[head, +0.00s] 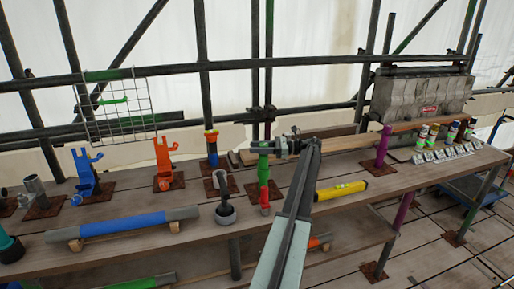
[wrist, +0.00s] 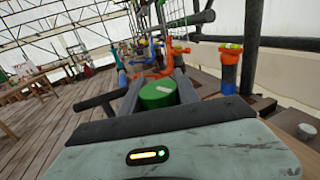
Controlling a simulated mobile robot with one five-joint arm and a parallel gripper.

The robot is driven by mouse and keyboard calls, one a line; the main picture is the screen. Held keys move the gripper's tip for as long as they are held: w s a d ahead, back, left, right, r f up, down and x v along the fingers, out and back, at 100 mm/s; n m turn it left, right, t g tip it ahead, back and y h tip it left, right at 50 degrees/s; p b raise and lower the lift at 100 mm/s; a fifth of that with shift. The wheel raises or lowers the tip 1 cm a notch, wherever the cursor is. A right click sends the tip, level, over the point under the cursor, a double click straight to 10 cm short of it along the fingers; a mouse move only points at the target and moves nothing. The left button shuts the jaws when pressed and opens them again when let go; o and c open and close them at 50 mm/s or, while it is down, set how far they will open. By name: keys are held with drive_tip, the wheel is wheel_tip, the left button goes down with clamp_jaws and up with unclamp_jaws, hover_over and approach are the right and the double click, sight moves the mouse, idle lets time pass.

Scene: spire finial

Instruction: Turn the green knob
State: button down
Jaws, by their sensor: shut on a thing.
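The green knob (head: 264,150) tops a short green and red post (head: 264,190) standing upright near the middle of the bench. In the wrist view it is a green cylinder (wrist: 158,96) with a small pale mark on its top. My gripper (head: 272,147) reaches it from the right, and its jaws are shut on the knob. In the wrist view one dark finger lies on each side of the knob. My fingers hide part of its sides.
Orange (head: 163,165) and blue (head: 84,172) fittings stand left. A purple post (head: 383,147) and several cans stand right.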

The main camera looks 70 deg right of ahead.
drive_tip(key=shift+w+n+y, duration=0.1)
drive_tip(key=shift+n+y, duration=0.3)
drive_tip(key=shift+y, duration=0.1)
drive_tip(key=shift+a+g, duration=0.15)
drive_tip(key=shift+g, duration=0.15)
drive_tip(key=c, duration=0.9)
unclamp_jaws()
